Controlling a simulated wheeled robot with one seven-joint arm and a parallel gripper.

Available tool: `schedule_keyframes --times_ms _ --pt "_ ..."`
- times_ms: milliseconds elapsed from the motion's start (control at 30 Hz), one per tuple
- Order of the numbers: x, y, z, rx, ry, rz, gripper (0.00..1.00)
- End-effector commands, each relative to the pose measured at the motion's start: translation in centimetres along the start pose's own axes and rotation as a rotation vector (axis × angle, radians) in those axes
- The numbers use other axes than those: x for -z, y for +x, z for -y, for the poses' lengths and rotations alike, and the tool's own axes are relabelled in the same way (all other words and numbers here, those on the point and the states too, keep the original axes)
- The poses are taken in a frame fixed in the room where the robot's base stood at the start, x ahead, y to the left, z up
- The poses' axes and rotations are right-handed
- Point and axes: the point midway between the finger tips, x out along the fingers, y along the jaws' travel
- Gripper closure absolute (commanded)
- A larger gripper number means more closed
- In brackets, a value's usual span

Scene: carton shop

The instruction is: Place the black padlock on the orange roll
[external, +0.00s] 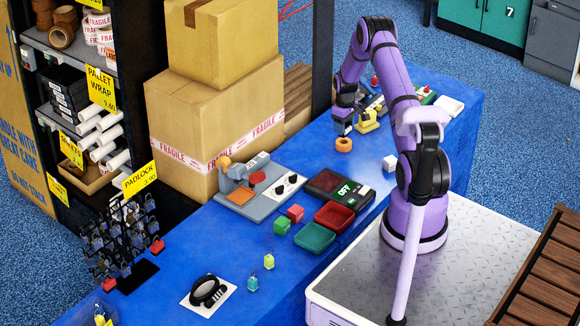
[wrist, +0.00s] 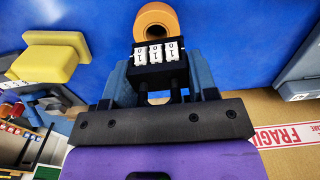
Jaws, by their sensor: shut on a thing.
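My gripper (external: 342,122) is over the far part of the blue table. In the wrist view, my gripper (wrist: 160,80) is shut on the black padlock (wrist: 154,55), which has white number dials and a shackle pointing back between the blue fingers. The orange roll (external: 343,145) lies flat on the table, close to and slightly nearer the camera than my gripper. In the wrist view the orange roll (wrist: 157,17) shows just beyond the padlock, which hides part of it. The padlock appears held above the table; I cannot tell its exact height.
A yellow object (external: 369,122) stands right beside my gripper and shows left in the wrist view (wrist: 48,60). Large cartons (external: 215,120) stand left. Blue table around the roll's near side is clear.

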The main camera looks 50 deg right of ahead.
Motion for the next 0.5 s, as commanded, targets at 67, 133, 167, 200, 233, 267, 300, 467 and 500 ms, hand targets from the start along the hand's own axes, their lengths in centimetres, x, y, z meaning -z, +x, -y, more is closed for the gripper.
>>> schedule_keyframes --times_ms 67,133,167,200,233,267,300,467,500 --pt "0.3 0.0 -0.2 -0.001 0.000 -0.001 0.81" --pt "0.6 0.0 -0.4 -0.001 0.000 -0.002 0.81" --pt "0.8 0.1 -0.5 -0.001 0.000 -0.002 0.81" --pt "0.8 0.5 -0.5 0.000 0.000 0.000 0.81" --pt "0.8 0.9 -0.5 0.000 0.000 0.001 0.81" --pt "0.7 1.4 -0.5 0.001 0.000 0.001 0.81" --pt "0.7 2.0 -0.5 0.001 0.000 0.001 0.81" --pt "0.8 3.6 -0.5 -0.001 0.001 0.000 0.81" --pt "0.8 3.6 -0.5 -0.001 0.001 -0.001 0.81"
